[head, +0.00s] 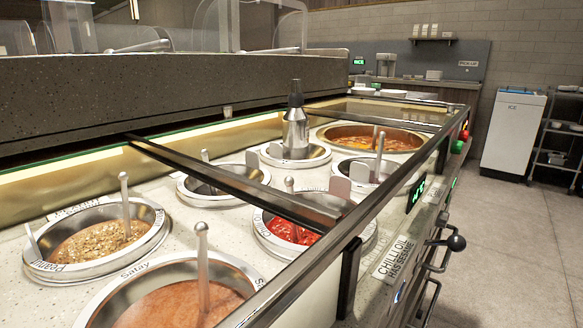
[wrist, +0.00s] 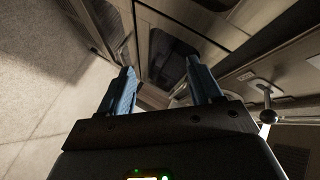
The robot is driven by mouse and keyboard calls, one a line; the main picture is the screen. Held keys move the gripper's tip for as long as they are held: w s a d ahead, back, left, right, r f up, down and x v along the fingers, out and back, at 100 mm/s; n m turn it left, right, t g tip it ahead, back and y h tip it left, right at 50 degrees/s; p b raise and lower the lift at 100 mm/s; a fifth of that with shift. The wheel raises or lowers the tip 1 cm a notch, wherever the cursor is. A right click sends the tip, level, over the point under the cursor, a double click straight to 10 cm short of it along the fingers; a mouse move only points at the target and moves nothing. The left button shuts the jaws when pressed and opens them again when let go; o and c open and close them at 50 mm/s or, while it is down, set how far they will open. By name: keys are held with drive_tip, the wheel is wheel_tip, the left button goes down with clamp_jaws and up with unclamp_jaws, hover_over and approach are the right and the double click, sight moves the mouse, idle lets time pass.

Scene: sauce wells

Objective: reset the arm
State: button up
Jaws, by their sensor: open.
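My gripper (wrist: 160,88) shows only in the wrist view. Its two blue fingers stand apart with nothing between them. Past the fingers are dark cabinet fronts (wrist: 186,25) and, at the left, the pale floor (wrist: 40,60). The gripper appears to be low, beside the counter front, and touches nothing that I can see. My arm and gripper do not show in the head view.
The counter holds several round sauce wells with ladles, such as the satay well (head: 232,263) and the peanut well (head: 150,218). A metal rail (head: 375,190) runs along its front edge. A black-knobbed lever (head: 456,242) juts from the front. Floor (head: 510,240) at right is clear; a white ice bin (head: 512,130) stands beyond.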

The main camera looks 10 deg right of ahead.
drive_tip(key=s+a+r+n+h, duration=0.1)
drive_tip(key=s+a+n, duration=0.25)
drive_tip(key=s, duration=0.45)
drive_tip(key=s+a+n, duration=0.2)
drive_tip(key=s+a, duration=0.2)
drive_tip(key=s, duration=0.3)
drive_tip(key=s+a+r+n+y, duration=0.2)
drive_tip(key=s+a+r+n, duration=0.4)
drive_tip(key=s+r, duration=0.45)
wheel_tip(320, 180, up, 28)
drive_tip(key=p, duration=2.7)
drive_tip(key=shift+w+f+t+h, duration=0.25)
drive_tip(key=shift+w+t+h, duration=0.05)
